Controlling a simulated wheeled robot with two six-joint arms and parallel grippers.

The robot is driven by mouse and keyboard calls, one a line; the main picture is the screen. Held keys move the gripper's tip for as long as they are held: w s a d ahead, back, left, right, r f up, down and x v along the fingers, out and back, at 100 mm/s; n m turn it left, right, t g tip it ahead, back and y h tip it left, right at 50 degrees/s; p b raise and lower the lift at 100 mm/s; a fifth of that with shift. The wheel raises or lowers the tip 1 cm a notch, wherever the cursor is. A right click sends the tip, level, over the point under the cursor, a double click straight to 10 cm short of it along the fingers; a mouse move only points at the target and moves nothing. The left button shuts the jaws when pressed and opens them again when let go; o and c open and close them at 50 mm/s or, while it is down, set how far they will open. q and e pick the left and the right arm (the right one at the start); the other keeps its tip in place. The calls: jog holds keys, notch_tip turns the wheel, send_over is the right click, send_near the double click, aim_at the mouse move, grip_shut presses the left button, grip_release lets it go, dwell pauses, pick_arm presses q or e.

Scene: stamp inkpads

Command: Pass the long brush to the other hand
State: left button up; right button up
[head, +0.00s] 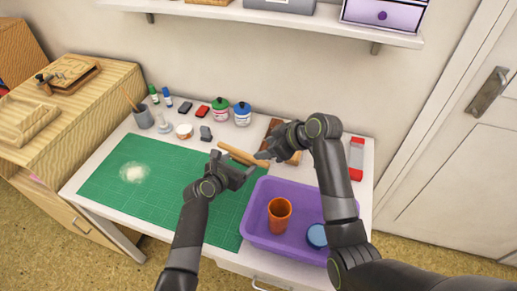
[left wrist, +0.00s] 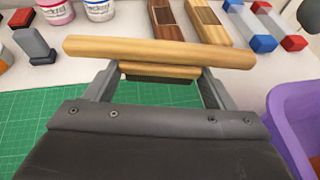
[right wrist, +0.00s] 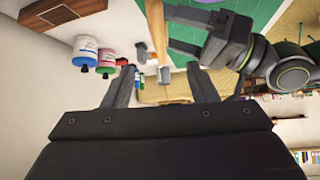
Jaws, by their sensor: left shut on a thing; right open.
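The long brush (head: 243,155) has a long pale wooden bar. In the left wrist view the brush (left wrist: 160,52) shows a shorter wooden piece and a dark strip under the bar. My left gripper (head: 228,168) is shut on it and holds it above the green mat. My right gripper (head: 268,150) is open by the brush's right end. In the right wrist view the brush (right wrist: 157,30) points toward the gap between my right fingers (right wrist: 158,85). Whether its end lies between them is hard to tell.
A purple tray (head: 257,234) with an orange cup (head: 279,212) and a blue round lid (head: 317,236) stands front right. Ink jars (head: 220,109), stamps and wooden blocks line the back of the table. The green mat (head: 130,205) is mostly clear at left.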

aim_at(246, 154)
jog(key=x, duration=1.1)
jog(key=shift+a+f, duration=0.1)
jog(key=shift+f, duration=0.1)
jog(key=shift+c, duration=0.2)
jog(key=c, duration=0.9)
pick_arm(q)
jog(key=o, duration=1)
pick_arm(e)
jog(key=shift+c, duration=0.8)
pick_arm(q)
jog(key=shift+o, duration=0.2)
